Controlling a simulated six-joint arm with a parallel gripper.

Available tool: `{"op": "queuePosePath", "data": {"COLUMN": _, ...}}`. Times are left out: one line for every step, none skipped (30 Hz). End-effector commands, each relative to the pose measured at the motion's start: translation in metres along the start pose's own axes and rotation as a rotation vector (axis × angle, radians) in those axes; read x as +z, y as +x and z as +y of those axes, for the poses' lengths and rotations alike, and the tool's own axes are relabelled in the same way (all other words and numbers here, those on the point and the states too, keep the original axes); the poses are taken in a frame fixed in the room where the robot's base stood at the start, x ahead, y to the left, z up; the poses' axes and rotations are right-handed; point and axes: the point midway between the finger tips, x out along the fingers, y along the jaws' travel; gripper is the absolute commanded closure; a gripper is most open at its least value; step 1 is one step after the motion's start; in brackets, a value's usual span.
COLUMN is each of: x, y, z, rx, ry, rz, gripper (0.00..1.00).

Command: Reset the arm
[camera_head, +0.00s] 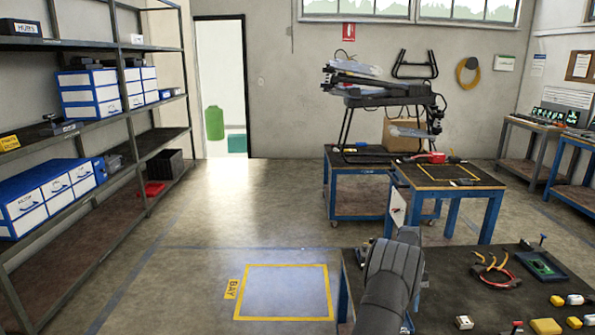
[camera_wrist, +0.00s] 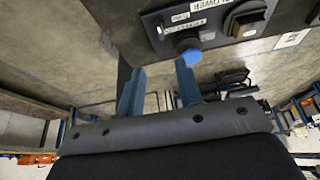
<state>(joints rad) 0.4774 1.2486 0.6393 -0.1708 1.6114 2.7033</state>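My gripper (camera_wrist: 160,82) shows in the wrist view with its two blue fingers apart and nothing between them. A dark control panel (camera_wrist: 225,40) is just beyond the fingertips. It has a blue round button (camera_wrist: 188,45) close to the right fingertip and a black switch (camera_wrist: 247,20) near a label reading BLOWER. I cannot tell whether the right finger touches the button. In the head view my dark arm rises from the bottom centre, and the gripper's fingers are hidden there.
A dark-topped bench (camera_head: 455,300) with tools and small yellow items is at the lower right. Blue-legged tables (camera_head: 465,185) stand behind it, and a drone (camera_head: 385,95) is at the back. Shelves (camera_head: 95,220) line the left. The yellow-marked floor bay (camera_head: 285,290) is empty.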

Motion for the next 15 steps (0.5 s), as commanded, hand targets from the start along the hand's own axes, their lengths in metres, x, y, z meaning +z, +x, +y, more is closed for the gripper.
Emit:
{"op": "queuePosePath", "data": {"x": -0.001, "y": 0.011, "z": 0.0, "rx": 0.001, "ry": 0.0, "rz": 0.002, "gripper": 0.67}}
{"op": "queuePosePath", "data": {"x": -0.001, "y": 0.016, "z": 0.0, "rx": 0.001, "ry": 0.0, "rz": 0.002, "gripper": 0.67}}
{"op": "queuePosePath", "data": {"x": 0.0, "y": 0.025, "z": 0.0, "rx": 0.0, "ry": 0.0, "rz": 0.001, "gripper": 0.67}}
{"op": "queuePosePath", "data": {"x": -0.001, "y": 0.03, "z": 0.0, "rx": 0.0, "ry": 0.0, "rz": 0.001, "gripper": 0.67}}
{"op": "queuePosePath", "data": {"x": 0.0, "y": 0.037, "z": 0.0, "rx": 0.0, "ry": 0.0, "rz": 0.001, "gripper": 0.67}}
{"op": "queuePosePath", "data": {"x": 0.0, "y": 0.045, "z": 0.0, "rx": 0.0, "ry": 0.0, "rz": 0.002, "gripper": 0.67}}
{"op": "queuePosePath", "data": {"x": 0.0, "y": 0.051, "z": 0.0, "rx": 0.0, "ry": 0.0, "rz": 0.001, "gripper": 0.67}}
{"op": "queuePosePath", "data": {"x": -0.001, "y": 0.057, "z": 0.0, "rx": 0.0, "ry": 0.0, "rz": 0.001, "gripper": 0.67}}
{"op": "queuePosePath", "data": {"x": 0.0, "y": 0.065, "z": 0.0, "rx": 0.0, "ry": 0.0, "rz": 0.0, "gripper": 0.67}}
{"op": "queuePosePath", "data": {"x": 0.0, "y": 0.071, "z": 0.0, "rx": -0.001, "ry": 0.0, "rz": 0.0, "gripper": 0.67}}
{"op": "queuePosePath", "data": {"x": 0.0, "y": 0.077, "z": 0.0, "rx": 0.0, "ry": 0.0, "rz": 0.001, "gripper": 0.67}}
{"op": "queuePosePath", "data": {"x": 0.0, "y": 0.085, "z": -0.001, "rx": -0.001, "ry": 0.0, "rz": 0.001, "gripper": 0.67}}
{"op": "queuePosePath", "data": {"x": 0.0, "y": 0.091, "z": -0.001, "rx": 0.0, "ry": 0.0, "rz": 0.001, "gripper": 0.67}}
{"op": "queuePosePath", "data": {"x": 0.0, "y": 0.098, "z": -0.001, "rx": 0.0, "ry": 0.0, "rz": 0.001, "gripper": 0.67}}
{"op": "queuePosePath", "data": {"x": -0.001, "y": 0.106, "z": -0.001, "rx": 0.0, "ry": 0.0, "rz": 0.002, "gripper": 0.67}}
